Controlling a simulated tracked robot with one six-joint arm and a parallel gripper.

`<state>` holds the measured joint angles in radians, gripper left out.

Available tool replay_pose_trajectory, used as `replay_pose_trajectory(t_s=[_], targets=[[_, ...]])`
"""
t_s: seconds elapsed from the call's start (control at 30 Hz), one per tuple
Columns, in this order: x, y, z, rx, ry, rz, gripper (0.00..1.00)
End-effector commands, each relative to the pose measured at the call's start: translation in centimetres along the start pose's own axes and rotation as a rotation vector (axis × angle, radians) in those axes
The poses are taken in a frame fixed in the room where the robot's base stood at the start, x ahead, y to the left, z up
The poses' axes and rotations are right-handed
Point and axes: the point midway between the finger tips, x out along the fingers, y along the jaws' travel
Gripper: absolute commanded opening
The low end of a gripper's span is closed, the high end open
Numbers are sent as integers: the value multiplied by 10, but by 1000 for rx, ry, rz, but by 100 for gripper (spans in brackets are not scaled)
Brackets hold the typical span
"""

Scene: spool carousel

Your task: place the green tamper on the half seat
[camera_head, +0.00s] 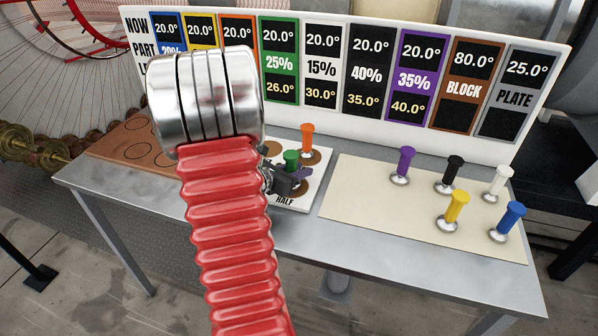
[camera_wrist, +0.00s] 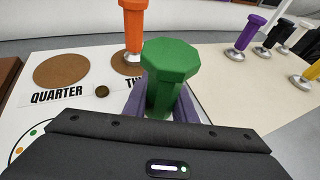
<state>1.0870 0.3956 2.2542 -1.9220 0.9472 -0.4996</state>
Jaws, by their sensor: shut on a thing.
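The green tamper (camera_head: 291,157) is upright between the two purple fingers of my gripper (camera_head: 291,172). In the wrist view the green tamper (camera_wrist: 168,68) fills the middle, with a finger on each side; my gripper (camera_wrist: 160,104) is shut on it. Its foot is hidden, so I cannot tell whether it touches the board. The half seat is a brown disc (camera_head: 299,190) beside the HALF label on the white board, largely covered by my gripper. The green tamper is over or near this seat.
An orange tamper (camera_head: 307,138) stands on another seat just behind the green one. The QUARTER disc (camera_wrist: 61,70) is bare. Purple (camera_head: 405,160), black (camera_head: 454,168), white, yellow (camera_head: 456,206) and blue tampers stand on the cream mat (camera_head: 360,205) at right. A sign board (camera_head: 340,120) rises behind.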

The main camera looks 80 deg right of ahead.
Motion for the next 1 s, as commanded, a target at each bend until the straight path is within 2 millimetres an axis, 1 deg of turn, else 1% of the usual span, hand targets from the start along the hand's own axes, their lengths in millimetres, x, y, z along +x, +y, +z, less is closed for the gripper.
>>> replay_pose_trajectory(t_s=[0.33,0.37,0.6,0.63,0.93,1.0], targets=[[1,0,-2,0,0,-1,0],[1,0,-2,0,0,-1,25],[1,0,-2,0,0,-1,42],[1,0,-2,0,0,-1,43],[1,0,0,1,0,-1,43],[-2,0,0,1,-1,0,43]])
